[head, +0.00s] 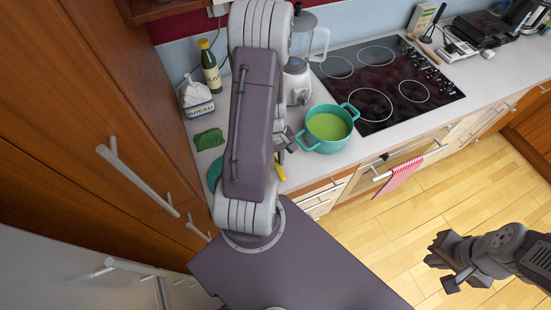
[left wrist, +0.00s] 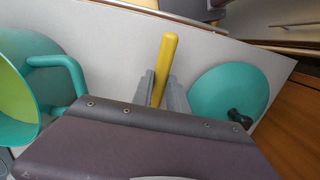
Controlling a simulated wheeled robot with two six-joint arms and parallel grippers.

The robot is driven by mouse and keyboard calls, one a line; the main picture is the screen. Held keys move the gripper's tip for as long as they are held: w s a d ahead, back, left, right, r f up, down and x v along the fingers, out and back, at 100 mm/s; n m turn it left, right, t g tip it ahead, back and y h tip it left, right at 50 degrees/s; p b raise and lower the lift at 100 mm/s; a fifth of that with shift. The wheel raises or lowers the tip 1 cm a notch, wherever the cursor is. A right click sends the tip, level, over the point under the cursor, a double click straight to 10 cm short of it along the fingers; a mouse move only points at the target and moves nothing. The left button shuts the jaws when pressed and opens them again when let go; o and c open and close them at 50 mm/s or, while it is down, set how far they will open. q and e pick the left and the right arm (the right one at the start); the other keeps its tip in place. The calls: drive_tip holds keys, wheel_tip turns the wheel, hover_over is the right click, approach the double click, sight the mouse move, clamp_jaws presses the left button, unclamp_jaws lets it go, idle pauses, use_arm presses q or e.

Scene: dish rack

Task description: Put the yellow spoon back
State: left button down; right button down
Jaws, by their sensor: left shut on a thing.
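The yellow spoon (left wrist: 165,65) shows in the left wrist view with its handle between the fingers of my left gripper (left wrist: 161,88), which is shut on it. In the head view a bit of the yellow spoon (head: 280,171) shows beside my left arm, near the counter's front edge. My left gripper (head: 284,141) is mostly hidden there by the arm, just left of the teal pot. The spoon's far end is hidden. My right gripper (head: 443,272) is open and empty over the wooden floor, far from the spoon.
A teal pot (left wrist: 49,96) with green contents (head: 327,127) stands left of the stove (head: 385,85). A teal lid (left wrist: 225,88) with a dark knob lies on the counter.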

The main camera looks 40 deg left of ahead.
idle(0.3)
use_arm(q)
drive_tip(key=shift+d+f+y, duration=0.15)
drive_tip(key=shift+f+y, duration=0.15)
drive_tip(key=shift+f, duration=0.2)
drive_tip(key=c, duration=1.6)
unclamp_jaws()
drive_tip(key=o, duration=0.5)
drive_tip(key=shift+o, duration=0.2)
